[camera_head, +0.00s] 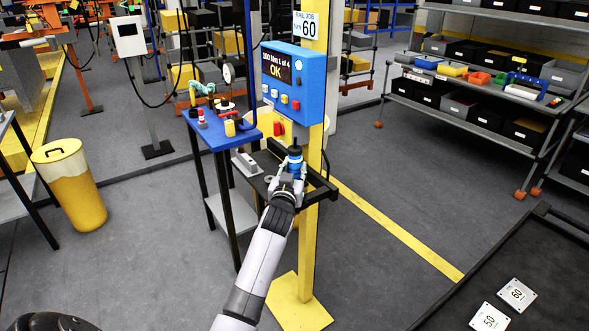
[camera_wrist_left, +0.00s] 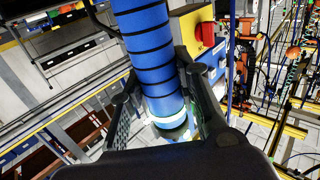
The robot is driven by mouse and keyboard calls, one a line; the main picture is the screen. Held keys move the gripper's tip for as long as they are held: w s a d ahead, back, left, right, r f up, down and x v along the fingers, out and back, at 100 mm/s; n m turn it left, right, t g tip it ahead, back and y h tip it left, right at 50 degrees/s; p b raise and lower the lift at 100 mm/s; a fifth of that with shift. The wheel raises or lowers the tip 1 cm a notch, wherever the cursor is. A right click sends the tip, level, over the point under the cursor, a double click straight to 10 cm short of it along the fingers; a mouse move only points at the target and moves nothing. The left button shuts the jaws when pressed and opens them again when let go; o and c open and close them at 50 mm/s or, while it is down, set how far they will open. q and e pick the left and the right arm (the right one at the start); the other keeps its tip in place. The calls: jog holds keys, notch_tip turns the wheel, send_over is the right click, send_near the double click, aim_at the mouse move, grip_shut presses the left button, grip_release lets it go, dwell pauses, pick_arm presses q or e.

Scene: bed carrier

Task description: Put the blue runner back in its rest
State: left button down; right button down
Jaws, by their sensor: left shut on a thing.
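The blue runner (camera_head: 295,160) stands about upright in the head view, in front of the yellow post, with a dark top. In the left wrist view it is a blue cylinder with black bands (camera_wrist_left: 152,50) and a pale lit ring near its end. My left gripper (camera_head: 289,187) is shut on it, with one finger on each side. A dark shelf with a black bracket (camera_head: 325,192) is on the post, right at the runner. I cannot tell which part is the rest, or whether the runner touches it; my gripper hides the lower end. My right gripper is not in view.
A blue control box (camera_head: 293,82) reading OK hangs on the yellow post (camera_head: 309,235) above the runner. A blue-topped table (camera_head: 215,136) stands left. A yellow bin (camera_head: 70,190) is further left. A dark surface with number plates (camera_head: 517,294) lies lower right. Floor between is clear.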

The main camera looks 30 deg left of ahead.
pick_arm(q)
jog(key=shift+f+b, duration=0.8)
jog(key=shift+f, duration=0.05)
jog(key=c, duration=1.3)
grip_release()
jog(key=shift+s, duration=0.1)
jog(key=shift+o, duration=0.9)
jog(key=shift+f, duration=0.4)
jog(key=shift+d, duration=0.1)
jog(key=v, duration=1.2)
jog(key=shift+r, duration=0.25)
